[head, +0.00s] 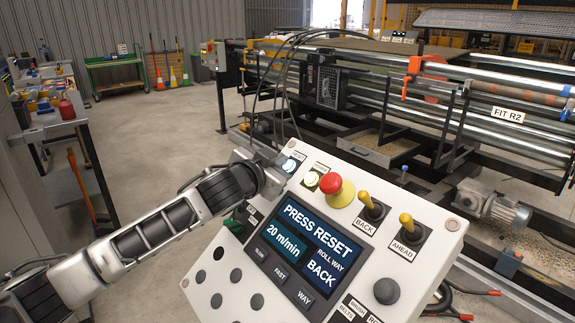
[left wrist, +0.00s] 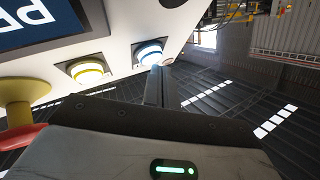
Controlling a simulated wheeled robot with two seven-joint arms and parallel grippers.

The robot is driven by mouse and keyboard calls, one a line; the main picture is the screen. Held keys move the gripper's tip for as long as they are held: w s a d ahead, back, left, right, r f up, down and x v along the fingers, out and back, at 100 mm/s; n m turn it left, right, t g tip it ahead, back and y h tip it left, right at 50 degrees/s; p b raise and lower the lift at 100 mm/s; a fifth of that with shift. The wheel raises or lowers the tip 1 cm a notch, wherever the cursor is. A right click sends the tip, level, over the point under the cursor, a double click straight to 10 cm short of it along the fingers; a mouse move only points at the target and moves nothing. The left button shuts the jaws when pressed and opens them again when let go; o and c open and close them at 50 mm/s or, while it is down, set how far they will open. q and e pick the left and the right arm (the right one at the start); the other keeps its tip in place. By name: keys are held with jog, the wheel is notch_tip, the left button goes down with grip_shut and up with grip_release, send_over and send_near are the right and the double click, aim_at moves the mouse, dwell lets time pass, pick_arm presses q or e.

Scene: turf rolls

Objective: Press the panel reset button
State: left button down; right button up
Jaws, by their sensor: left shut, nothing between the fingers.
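The white control panel (head: 350,195) faces me, tilted, and its screen (head: 301,245) reads "PRESS RESET", "20 m/min", "ROLL WAY BACK". A lit white button with a blue ring (head: 290,165) sits at its upper left corner; its small label is hard to read. It also shows in the left wrist view (left wrist: 149,52). Beside it is a lit button with a yellow ring (head: 311,179). My left gripper (head: 281,164) is shut and empty, its tips (left wrist: 158,70) right by the blue-ringed button. I cannot tell whether they touch it. My right gripper is not in view.
Behind is a roller machine (head: 480,115). A cluttered bench (head: 50,125) is at far left, with open floor between.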

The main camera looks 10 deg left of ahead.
pick_arm(q)
jog(key=shift+w+d+f, duration=0.2)
jog(key=shift+f, duration=0.2)
dwell(0.8)
jog(key=shift+s+a+r+p, duration=0.35)
jog(key=shift+s+r+p, duration=0.1)
jog(key=shift+r+p, duration=0.25)
jog(key=shift+f, duration=0.1)
jog(key=shift+s+a+r+p, duration=0.1)
jog(key=shift+a+r+p, duration=0.1)
jog(key=shift+r+p, duration=0.25)
jog(key=r+p, duration=0.1)
jog(key=s+a+r+p, duration=0.1)
jog(key=s+r+p, duration=0.1)
jog(key=shift+s+a, duration=0.15)
jog(key=shift+a, duration=0.15)
dwell(0.4)
